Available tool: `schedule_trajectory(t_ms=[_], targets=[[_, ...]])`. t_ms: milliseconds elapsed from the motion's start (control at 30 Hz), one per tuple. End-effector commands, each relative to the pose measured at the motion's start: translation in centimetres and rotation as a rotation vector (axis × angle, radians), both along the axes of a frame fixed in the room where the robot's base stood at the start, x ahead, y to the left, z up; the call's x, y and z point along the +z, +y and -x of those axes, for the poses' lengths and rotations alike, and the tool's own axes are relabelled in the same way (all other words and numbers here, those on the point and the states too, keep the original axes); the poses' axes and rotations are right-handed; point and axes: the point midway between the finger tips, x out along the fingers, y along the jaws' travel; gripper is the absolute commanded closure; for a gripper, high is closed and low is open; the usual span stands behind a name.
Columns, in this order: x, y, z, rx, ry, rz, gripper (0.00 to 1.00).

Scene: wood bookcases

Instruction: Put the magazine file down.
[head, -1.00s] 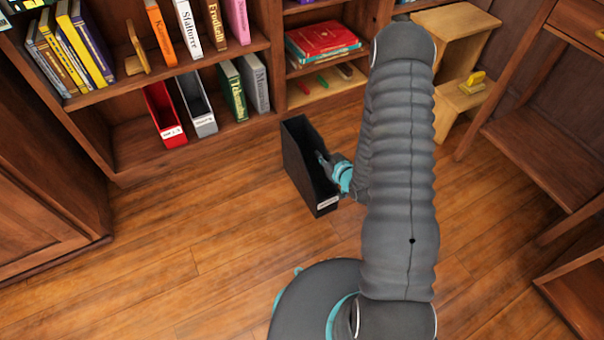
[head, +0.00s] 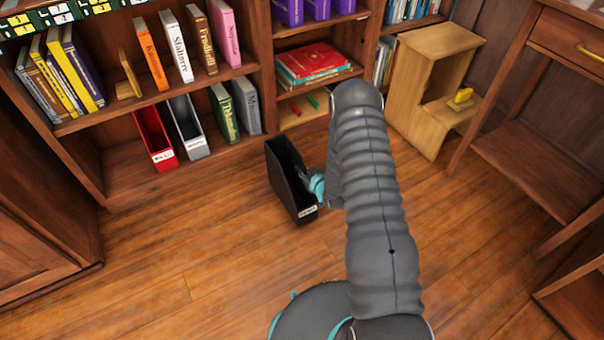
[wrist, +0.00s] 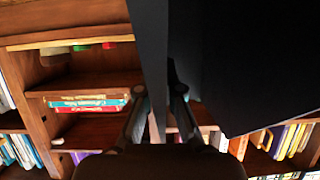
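The black magazine file (head: 280,177) is upright in the head view, over the floor in front of the bookcase, with a white label low on its front. I cannot tell whether its base touches the floor. My gripper (head: 317,183) is at its right side wall, partly hidden by my arm. In the wrist view, the fingers of my gripper (wrist: 160,100) lie on either side of a dark wall of the file (wrist: 153,60), closed on it. Another dark panel of the file fills the upper right of that view.
A bookcase (head: 185,85) stands behind. Its bottom shelf holds a red file (head: 153,135), a grey file (head: 187,125) and two books, with a gap left of the red file. A wooden step stool (head: 425,90) and a desk (head: 545,150) stand right. The floor (head: 180,245) at front left is clear.

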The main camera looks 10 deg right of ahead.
Motion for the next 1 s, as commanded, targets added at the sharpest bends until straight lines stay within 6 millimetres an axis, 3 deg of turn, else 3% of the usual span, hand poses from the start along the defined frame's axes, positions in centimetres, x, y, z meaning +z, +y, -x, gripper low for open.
schedule_trajectory(t_ms=[100,467,600,1000], targets=[[-1.33,-0.01,-0.03,0.000,-0.002,-0.001,1.00],[-1.71,-0.01,-0.04,0.000,-0.003,-0.001,1.00],[-1.65,-0.01,0.00,0.000,-0.001,0.000,0.69],[-1.11,-0.01,-0.01,0.000,-0.002,-0.001,0.69]])
